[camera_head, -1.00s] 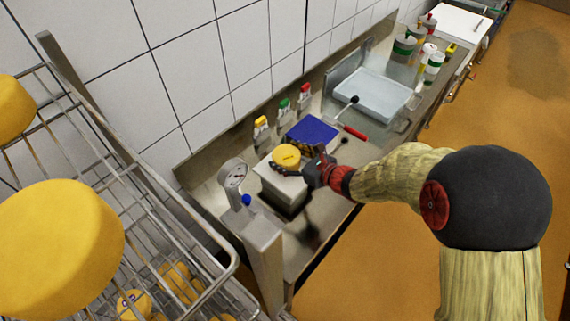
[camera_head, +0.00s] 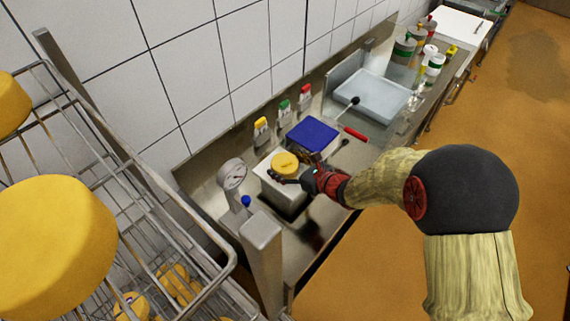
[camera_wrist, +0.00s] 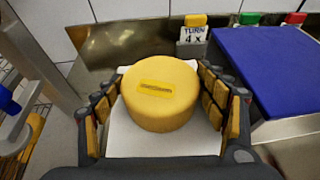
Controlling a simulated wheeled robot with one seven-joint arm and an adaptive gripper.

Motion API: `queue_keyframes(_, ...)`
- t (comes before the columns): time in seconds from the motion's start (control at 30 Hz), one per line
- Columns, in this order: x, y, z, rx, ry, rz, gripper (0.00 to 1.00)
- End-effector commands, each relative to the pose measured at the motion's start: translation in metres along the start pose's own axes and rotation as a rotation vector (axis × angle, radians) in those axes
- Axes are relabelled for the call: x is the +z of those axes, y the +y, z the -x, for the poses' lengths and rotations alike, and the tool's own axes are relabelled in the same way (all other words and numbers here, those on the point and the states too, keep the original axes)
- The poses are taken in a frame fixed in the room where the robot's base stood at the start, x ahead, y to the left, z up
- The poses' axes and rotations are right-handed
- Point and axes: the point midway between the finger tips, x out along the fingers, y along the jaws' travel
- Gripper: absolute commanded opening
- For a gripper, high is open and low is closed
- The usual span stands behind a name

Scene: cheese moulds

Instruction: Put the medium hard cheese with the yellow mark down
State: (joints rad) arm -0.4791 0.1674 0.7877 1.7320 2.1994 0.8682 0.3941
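A round yellow cheese (camera_wrist: 160,98) with a brighter yellow rectangular mark (camera_wrist: 156,88) on top rests flat on a white block-like stand (camera_wrist: 125,138). It also shows in the head view (camera_head: 285,162), on the stand's pale top (camera_head: 268,174). My gripper (camera_wrist: 160,85) is open, with its padded fingers on the left and right of the cheese. Bare white surface shows between the fingers and the lower part of the cheese; near the fingertips the gap is too small to judge. In the head view, my gripper (camera_head: 290,178) reaches in from the right, low beside the cheese.
A blue board (camera_head: 313,134) lies just behind the stand. Yellow, green and red labelled markers (camera_head: 284,108) stand along the wall. A dial gauge (camera_head: 233,174) and a metal post (camera_head: 262,240) are to the left. A wire rack (camera_head: 130,200) holds more cheeses.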

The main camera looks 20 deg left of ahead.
Motion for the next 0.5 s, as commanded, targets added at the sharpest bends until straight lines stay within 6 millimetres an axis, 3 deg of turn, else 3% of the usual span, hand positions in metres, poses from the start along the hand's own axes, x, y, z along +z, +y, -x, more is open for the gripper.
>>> queue_keyframes(0.2, 0.0004, -0.0001, 0.0001, 0.000, 0.000, 0.000, 0.85)
queue_keyframes(0.5, 0.0010, 0.0000, 0.0004, 0.000, 0.000, 0.000, 0.85)
